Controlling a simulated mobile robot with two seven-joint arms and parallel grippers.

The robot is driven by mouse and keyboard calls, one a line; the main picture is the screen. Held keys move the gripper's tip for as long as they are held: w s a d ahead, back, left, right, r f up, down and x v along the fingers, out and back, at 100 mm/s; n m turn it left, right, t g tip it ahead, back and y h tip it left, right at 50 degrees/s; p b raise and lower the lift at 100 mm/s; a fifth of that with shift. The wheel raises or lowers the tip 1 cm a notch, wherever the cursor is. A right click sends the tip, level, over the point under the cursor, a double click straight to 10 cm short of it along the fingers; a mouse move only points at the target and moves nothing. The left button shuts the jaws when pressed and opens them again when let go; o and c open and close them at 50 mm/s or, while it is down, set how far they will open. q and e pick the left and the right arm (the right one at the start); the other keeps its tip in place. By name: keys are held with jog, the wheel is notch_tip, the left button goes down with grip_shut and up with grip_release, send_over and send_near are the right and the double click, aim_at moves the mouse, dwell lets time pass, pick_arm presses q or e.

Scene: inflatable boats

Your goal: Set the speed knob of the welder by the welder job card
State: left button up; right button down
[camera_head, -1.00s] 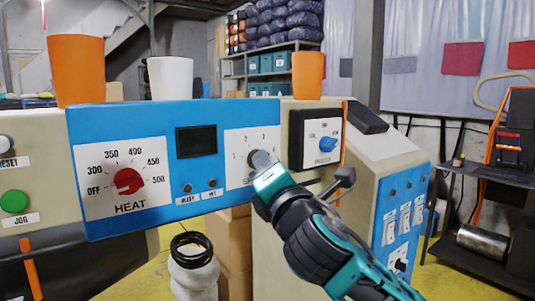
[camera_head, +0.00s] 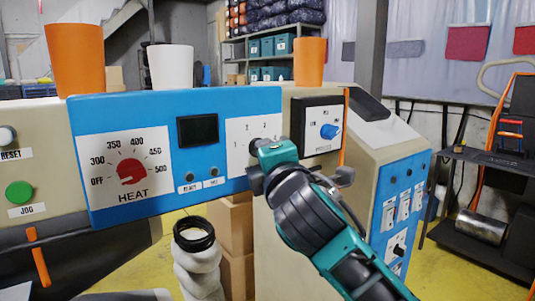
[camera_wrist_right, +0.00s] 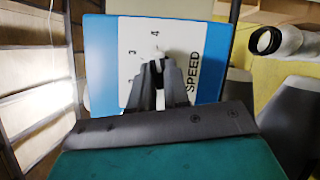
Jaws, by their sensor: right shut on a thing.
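The welder's blue front panel (camera_head: 215,150) has a white speed dial plate (camera_head: 238,135) at its right end. My right gripper (camera_head: 262,158) is at this plate and covers most of the speed knob and its lettering. No job card can be made out. My left gripper is out of view.
The red heat knob (camera_head: 131,172) is on the left of the panel, and the blue pressure knob (camera_head: 330,131) is close right of my gripper. Orange cups (camera_head: 76,60) (camera_head: 309,62) and a white cup (camera_head: 171,67) stand above the panel. A white hose (camera_head: 197,262) is below.

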jog(key=c, duration=1.1)
grip_release()
jog(key=b+v, duration=0.1)
jog(key=v, duration=1.2)
jog(key=shift+w, duration=0.1)
jog(key=w+d+f+m+g, duration=0.15)
jog(key=f+m, duration=0.25)
jog(key=f, duration=0.5)
jog(key=d+f+m+g, duration=0.2)
jog(key=f+m, duration=0.1)
jog(key=f, duration=0.6)
jog(key=w+d+f+m+g, duration=0.1)
jog(key=f+m, duration=0.3)
jog(key=f, duration=0.5)
jog(key=s+d+f+m+g+h, duration=0.1)
jog(key=s+d+f+m, duration=0.4)
jog(key=f, duration=0.5)
jog(key=s+d+f+m+g+h, duration=0.1)
jog(key=s+d+f+m, duration=0.3)
jog(key=s+f, duration=0.6)
jog(key=shift+s+d+f+m+g+h, duration=0.35)
jog(key=shift+d+f+g, duration=0.2)
jog(key=shift+d+f, duration=0.2)
